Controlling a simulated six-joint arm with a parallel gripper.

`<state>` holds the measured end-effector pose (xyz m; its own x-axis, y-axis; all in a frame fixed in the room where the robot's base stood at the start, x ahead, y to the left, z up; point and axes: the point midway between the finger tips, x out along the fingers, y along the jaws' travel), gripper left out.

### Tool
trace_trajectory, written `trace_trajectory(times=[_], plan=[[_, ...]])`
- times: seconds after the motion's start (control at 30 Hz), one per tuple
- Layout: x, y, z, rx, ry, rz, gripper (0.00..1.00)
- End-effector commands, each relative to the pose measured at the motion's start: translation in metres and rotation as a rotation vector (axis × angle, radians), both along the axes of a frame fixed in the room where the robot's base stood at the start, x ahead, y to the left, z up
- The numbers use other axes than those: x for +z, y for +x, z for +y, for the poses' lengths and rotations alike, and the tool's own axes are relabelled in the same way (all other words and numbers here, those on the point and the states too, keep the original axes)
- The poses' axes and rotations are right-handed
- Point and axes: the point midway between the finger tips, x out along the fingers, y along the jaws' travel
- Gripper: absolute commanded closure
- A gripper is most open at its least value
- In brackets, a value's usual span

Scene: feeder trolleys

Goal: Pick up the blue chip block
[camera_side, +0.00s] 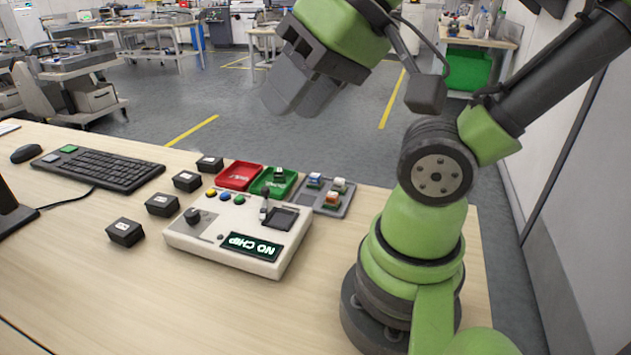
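The blue chip block (314,180) is a small block with blue and white on it. It sits in the back left part of a grey tray (325,209) on the table. A white-topped block (339,185) and an orange-brown block (332,199) share the tray. My gripper (290,104) hangs high above and beyond the tray, pointing down and left in the picture, well apart from the blocks. Its grey fingers look close together, and the gap between them is not clear. No held object is visible.
Left of the tray stand a green bin (263,189) with a dark block in it, a red bin (233,186) and a white tester (222,261) reading "NO CHIP", with a small upright lever. Several black boxes (162,205) and a keyboard (98,169) lie further left. The front table is clear.

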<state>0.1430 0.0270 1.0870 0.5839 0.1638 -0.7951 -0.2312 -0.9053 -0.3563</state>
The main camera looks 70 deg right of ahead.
Motion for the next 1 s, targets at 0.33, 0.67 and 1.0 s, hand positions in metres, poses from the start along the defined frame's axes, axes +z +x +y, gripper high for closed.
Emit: trace_trajectory(times=[0.33,0.67,1.0], plan=[[0.0,0.001,-0.001,-0.008,0.003,0.004,0.45],[-0.003,0.064,-0.055,-0.625,0.222,0.207,0.45],[-0.071,0.119,-0.19,-1.654,0.556,0.386,0.45]])
